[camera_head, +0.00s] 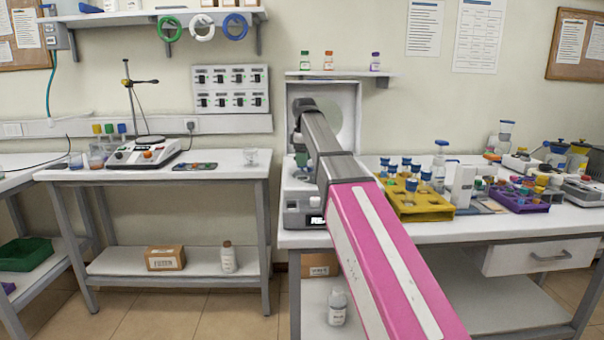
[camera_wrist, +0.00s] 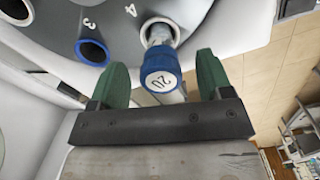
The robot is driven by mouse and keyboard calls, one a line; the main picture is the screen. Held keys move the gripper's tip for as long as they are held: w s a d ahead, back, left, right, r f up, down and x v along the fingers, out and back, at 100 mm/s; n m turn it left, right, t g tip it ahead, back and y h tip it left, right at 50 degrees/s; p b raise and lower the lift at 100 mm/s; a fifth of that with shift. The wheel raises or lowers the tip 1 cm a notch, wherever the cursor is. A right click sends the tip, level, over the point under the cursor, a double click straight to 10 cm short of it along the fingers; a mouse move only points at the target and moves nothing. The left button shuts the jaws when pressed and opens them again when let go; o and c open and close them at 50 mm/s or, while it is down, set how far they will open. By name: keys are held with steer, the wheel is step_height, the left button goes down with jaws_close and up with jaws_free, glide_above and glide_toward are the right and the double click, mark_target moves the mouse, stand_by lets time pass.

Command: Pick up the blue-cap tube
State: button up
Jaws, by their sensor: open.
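A blue-cap tube (camera_wrist: 160,80) sits in a numbered hole of a grey rotor-like holder (camera_wrist: 118,18) in the wrist view, with a dark marking on its white cap top. My gripper (camera_wrist: 160,72) is open, with one green finger on each side of the blue cap and gaps visible between. In the head view my gripper (camera_head: 303,150) is at the white machine (camera_head: 305,215) with the raised lid (camera_head: 335,105). The tube there is hidden by my arm. Several other blue-cap tubes (camera_head: 411,185) stand in the yellow rack (camera_head: 425,210) to the right.
A purple rack (camera_head: 520,200) with tubes and several bottles stand on the right bench. A shelf (camera_head: 340,74) with small bottles hangs above the machine. A hotplate stirrer (camera_head: 143,152) stands on the left bench.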

mark_target(302, 174)
step_height(302, 174, down, 3)
steer(key=shift+w+a+f, duration=0.1)
steer(key=shift+a+f, duration=0.05)
steer(key=shift+f, duration=0.05)
steer(key=c, duration=1)
steer(key=shift+c, duration=0.2)
